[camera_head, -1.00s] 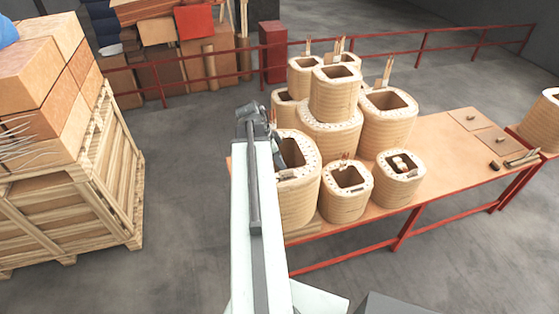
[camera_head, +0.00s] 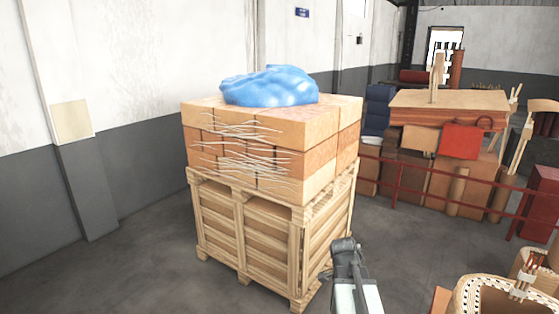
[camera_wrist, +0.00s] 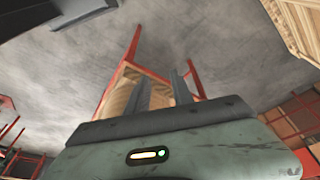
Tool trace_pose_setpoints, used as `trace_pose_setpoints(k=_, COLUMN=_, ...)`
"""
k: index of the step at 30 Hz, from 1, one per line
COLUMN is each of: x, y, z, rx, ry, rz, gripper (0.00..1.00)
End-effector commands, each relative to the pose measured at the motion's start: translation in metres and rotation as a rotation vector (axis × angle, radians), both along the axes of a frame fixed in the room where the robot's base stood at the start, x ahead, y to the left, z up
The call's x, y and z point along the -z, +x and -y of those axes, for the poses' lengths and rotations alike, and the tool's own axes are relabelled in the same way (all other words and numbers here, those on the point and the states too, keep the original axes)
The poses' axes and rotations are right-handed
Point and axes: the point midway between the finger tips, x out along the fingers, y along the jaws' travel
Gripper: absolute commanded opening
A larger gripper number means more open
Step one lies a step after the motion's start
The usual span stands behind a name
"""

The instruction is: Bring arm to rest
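My arm (camera_head: 352,283) shows at the bottom of the head view, right of centre, pale with a dark joint at its upper end, in front of the crate's lower right corner. My gripper cannot be made out in the head view. In the wrist view, my gripper (camera_wrist: 162,92) shows two grey fingers apart with a gap between them. Nothing is seen held. Past the fingers are a wooden tabletop (camera_wrist: 117,101) and its red frame (camera_wrist: 133,46).
A wooden crate (camera_head: 240,228) carries stacked tan blocks (camera_head: 270,140) and a blue bag (camera_head: 270,87). Coils (camera_head: 495,295) stand at the lower right. A red railing (camera_head: 420,195) runs behind, before stacked boards and boxes. Grey floor is free left of the crate.

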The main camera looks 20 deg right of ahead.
Motion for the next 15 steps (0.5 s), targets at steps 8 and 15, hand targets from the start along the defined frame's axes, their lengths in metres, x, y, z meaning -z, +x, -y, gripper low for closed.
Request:
trace_pose_setpoints(k=8, x=0.073, y=0.038, z=-0.196, rx=-0.714, ry=0.137, rz=-0.086, gripper=0.28)
trace_pose_setpoints(k=15, x=0.078, y=0.025, z=-0.263, rx=-1.347, ry=0.254, rz=-0.156, gripper=0.28)
